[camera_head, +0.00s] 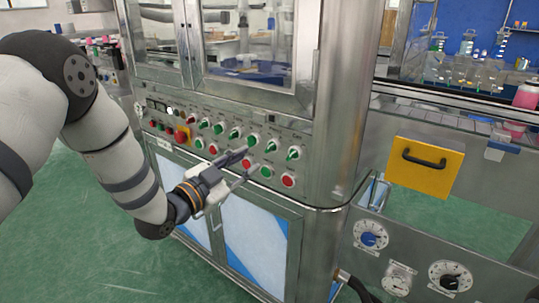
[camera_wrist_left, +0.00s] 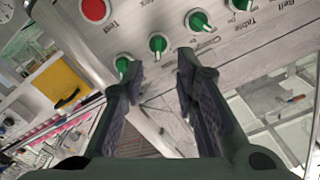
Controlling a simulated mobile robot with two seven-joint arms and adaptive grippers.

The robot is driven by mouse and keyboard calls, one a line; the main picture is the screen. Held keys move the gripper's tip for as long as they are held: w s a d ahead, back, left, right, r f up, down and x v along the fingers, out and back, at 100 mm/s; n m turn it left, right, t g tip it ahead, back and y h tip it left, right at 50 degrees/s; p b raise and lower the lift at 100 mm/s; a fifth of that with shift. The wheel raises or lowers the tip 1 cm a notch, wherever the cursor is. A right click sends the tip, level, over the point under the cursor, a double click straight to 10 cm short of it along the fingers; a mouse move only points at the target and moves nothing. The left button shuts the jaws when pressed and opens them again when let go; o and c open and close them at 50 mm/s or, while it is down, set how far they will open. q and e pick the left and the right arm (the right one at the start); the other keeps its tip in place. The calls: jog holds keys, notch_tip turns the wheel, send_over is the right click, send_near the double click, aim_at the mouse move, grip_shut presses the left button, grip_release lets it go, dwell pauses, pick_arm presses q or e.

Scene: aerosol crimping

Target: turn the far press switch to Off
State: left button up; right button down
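The control panel (camera_head: 225,118) carries a row of green rotary switches, and one (camera_head: 253,139) sits just above my gripper's fingertips. I cannot read which switch is the press one. My left gripper (camera_head: 246,166) is open and empty in front of the panel, its fingers spread near the switches and lower buttons. In the left wrist view the gripper (camera_wrist_left: 161,68) shows two separated fingers with nothing between them. A green switch (camera_wrist_left: 158,43) lies just beyond the gap, and another (camera_wrist_left: 122,64) is beside the left fingertip. My right gripper is out of view.
A yellow plate with a black handle (camera_head: 425,160) and dials (camera_head: 371,236) are at the right. Green floor (camera_head: 80,235) is clear at left.

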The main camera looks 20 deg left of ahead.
aim_at(267, 150)
pick_arm(q)
jog(key=x, duration=0.5)
jog(key=b+x, duration=0.1)
jog(key=x, duration=0.1)
jog(key=shift+w+d+f, duration=0.1)
jog(key=shift+w+f, duration=0.05)
jog(key=shift+f, duration=0.15)
jog(key=shift+w+d+r, duration=0.15)
jog(key=shift+w+d, duration=0.05)
jog(key=shift+w, duration=0.2)
grip_shut()
